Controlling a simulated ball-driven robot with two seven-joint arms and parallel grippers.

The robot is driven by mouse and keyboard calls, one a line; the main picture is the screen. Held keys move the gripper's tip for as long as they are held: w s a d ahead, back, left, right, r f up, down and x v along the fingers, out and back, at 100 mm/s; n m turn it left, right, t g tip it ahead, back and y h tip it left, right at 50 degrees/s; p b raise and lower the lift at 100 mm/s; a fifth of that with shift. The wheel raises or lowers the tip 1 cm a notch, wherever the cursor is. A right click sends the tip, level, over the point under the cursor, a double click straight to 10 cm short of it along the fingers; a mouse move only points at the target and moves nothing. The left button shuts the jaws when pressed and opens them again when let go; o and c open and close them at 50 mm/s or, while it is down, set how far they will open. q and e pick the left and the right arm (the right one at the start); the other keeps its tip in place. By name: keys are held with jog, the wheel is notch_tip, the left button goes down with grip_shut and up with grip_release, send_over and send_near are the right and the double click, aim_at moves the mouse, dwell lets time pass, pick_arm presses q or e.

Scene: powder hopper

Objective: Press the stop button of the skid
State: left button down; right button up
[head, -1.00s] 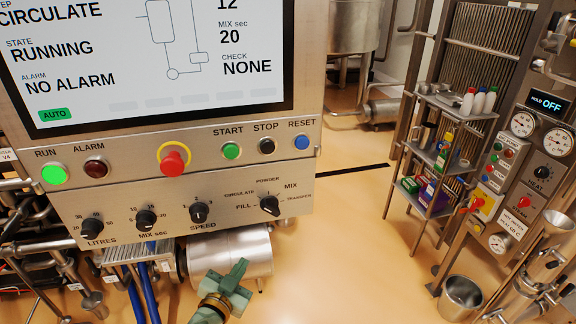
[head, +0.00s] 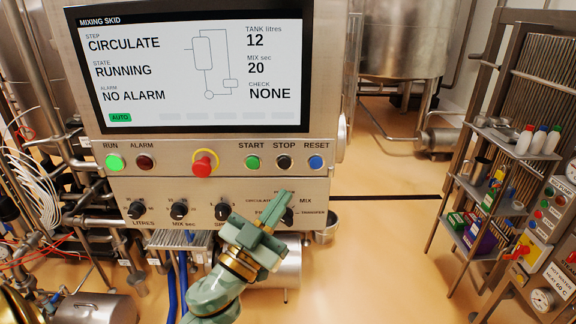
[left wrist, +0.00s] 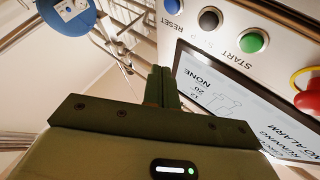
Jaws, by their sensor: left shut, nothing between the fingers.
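The stop button (head: 284,162) is a black round knob on the metal control panel of the skid. It sits between the green start button (head: 252,162) and the blue reset button (head: 316,162). In the left wrist view the stop button (left wrist: 210,19) shows beyond the fingers, up and to the right. My left gripper (head: 280,200) is green and shut, with nothing in it. It is below the stop button in the head view, in front of the lower dial row, apart from the button. It partly hides the mode selector dial (head: 287,216). My right gripper is not in view.
The screen (head: 180,65) reads CIRCULATE, RUNNING, NO ALARM. A red emergency knob with a yellow ring (head: 204,163) and a lit green run lamp (head: 115,162) share the button row. A shelf rack (head: 500,140) stands at the right. The floor between is clear.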

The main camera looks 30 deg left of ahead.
pick_arm(q)
send_near(284, 163)
jog(key=shift+w+d+r, duration=1.65)
jog(key=shift+w+r, duration=0.05)
jog(key=shift+w, duration=0.15)
jog(key=shift+w+a, duration=0.4)
jog(key=shift+w, duration=0.2)
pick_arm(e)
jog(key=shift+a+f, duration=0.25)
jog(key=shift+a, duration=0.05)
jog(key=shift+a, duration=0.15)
pick_arm(q)
jog(key=shift+w+a, duration=0.2)
jog(key=shift+w, duration=0.15)
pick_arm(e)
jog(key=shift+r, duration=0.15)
